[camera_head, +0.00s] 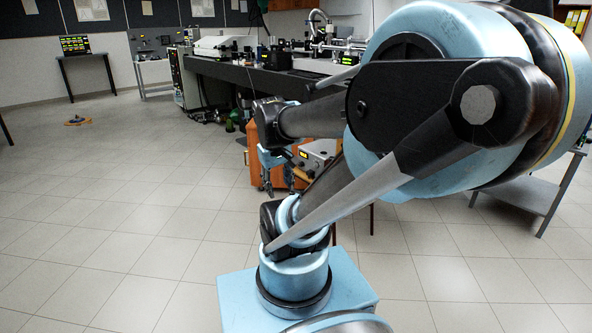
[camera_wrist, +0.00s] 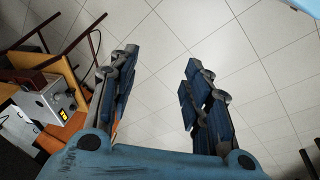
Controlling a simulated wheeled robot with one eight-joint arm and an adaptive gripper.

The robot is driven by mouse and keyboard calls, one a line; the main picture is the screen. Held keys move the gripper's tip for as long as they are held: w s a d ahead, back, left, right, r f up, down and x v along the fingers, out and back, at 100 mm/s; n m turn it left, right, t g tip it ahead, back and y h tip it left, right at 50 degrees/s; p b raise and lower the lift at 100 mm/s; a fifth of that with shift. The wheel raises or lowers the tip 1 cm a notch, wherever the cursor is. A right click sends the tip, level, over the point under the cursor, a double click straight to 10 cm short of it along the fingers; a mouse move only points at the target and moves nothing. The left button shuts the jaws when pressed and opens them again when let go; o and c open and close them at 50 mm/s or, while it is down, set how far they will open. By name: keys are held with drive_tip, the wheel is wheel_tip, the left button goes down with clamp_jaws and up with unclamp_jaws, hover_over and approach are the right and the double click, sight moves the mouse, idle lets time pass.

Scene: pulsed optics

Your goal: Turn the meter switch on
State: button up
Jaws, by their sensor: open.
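A small grey box with a lit yellow display, seemingly the meter (camera_wrist: 50,101), is at the left of the wrist view. It sits on an orange wooden piece of furniture. In the head view the meter (camera_head: 318,153) is partly hidden behind my arm. A knob or switch on its front is too small to make out clearly. My gripper (camera_wrist: 161,65) is open and empty, with bare floor between its fingers; the meter lies to the left of the fingers. In the head view my gripper (camera_head: 283,172) hangs in front of the orange furniture, left of the meter.
The orange wooden furniture (camera_head: 255,165) stands before a long dark bench (camera_head: 236,75) with optical equipment. A grey table (camera_head: 520,193) is at the right, behind my arm. A small table with a lit screen (camera_head: 75,45) is far left. The tiled floor at left is mostly clear.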

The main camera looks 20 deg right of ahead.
drive_tip(key=w+d+r+n+h, duration=0.2)
drive_tip(key=w+d+r, duration=0.15)
drive_tip(key=w, duration=0.65)
drive_tip(key=w+d+r+n+h, duration=0.2)
drive_tip(key=w+d+n, duration=0.15)
drive_tip(key=w, duration=0.65)
drive_tip(key=w+d+f+n+t+h, duration=0.1)
drive_tip(key=w+d+f+n+h, duration=0.15)
drive_tip(key=w, duration=0.75)
drive_tip(key=w+d+f+n+h, duration=0.1)
drive_tip(key=w+d+f+h, duration=0.15)
drive_tip(key=w, duration=0.75)
drive_tip(key=w+f+n+t+h, duration=0.1)
drive_tip(key=w+f+n+h, duration=0.25)
drive_tip(key=w+f, duration=0.9)
drive_tip(key=n+t+h, duration=0.2)
drive_tip(key=n+h, duration=0.1)
drive_tip(key=n, duration=0.3)
approach(300, 165)
drive_tip(key=shift+m, duration=0.25)
drive_tip(key=x, duration=0.7)
drive_tip(key=shift+w+d+f, duration=0.1)
drive_tip(key=shift+w+d, duration=0.15)
drive_tip(key=shift+w, duration=0.05)
clamp_jaws()
